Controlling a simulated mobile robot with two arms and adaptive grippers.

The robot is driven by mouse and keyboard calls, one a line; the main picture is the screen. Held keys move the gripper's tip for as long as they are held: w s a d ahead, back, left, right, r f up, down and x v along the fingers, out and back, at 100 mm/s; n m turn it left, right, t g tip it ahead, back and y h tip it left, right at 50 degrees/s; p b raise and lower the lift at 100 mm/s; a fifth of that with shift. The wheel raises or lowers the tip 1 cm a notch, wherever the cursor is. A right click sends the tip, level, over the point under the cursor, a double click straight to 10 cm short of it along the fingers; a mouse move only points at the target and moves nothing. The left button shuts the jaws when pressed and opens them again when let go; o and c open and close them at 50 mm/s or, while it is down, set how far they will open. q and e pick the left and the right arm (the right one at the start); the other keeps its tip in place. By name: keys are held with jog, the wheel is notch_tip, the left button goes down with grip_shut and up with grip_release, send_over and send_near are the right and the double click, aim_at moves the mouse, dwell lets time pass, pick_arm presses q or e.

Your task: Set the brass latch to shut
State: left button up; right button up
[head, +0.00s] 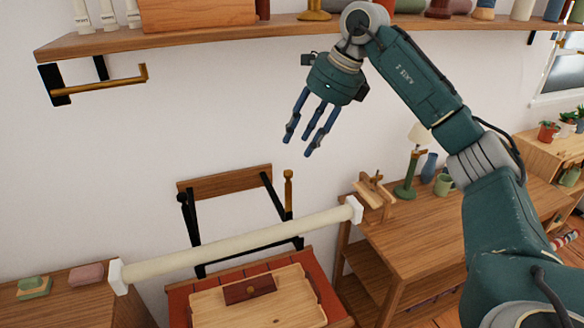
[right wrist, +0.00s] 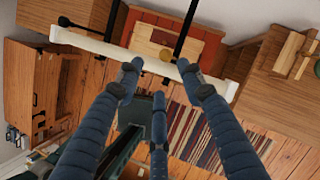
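A brass upright piece (head: 288,188) with a knobbed top stands at the right of a black folding frame (head: 197,235) below a wooden wall rail (head: 224,182). It looks like the brass latch; I cannot tell its setting. My right gripper (head: 299,144) is open and empty, fingers pointing down, above and apart from the brass piece. Its spread fingers also show in the right wrist view (right wrist: 158,80). My left gripper is in neither view.
A cream bar (head: 235,245) with white ends crosses before the frame. A wooden tray (head: 210,308) lies on a red surface below. A shelf (head: 200,38) runs above, with a brass hooked rod (head: 105,85) under it. A wooden desk (head: 420,235) stands right.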

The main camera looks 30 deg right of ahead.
aim_at(289, 172)
jog(key=p+x, duration=0.1)
jog(key=x, duration=0.2)
jog(key=p+x, duration=0.1)
jog(key=x, duration=0.3)
jog(key=d+p+x, duration=0.1)
jog(key=x, duration=0.2)
jog(key=shift+s+f, duration=0.1)
jog(key=shift+f, duration=0.25)
grip_shut()
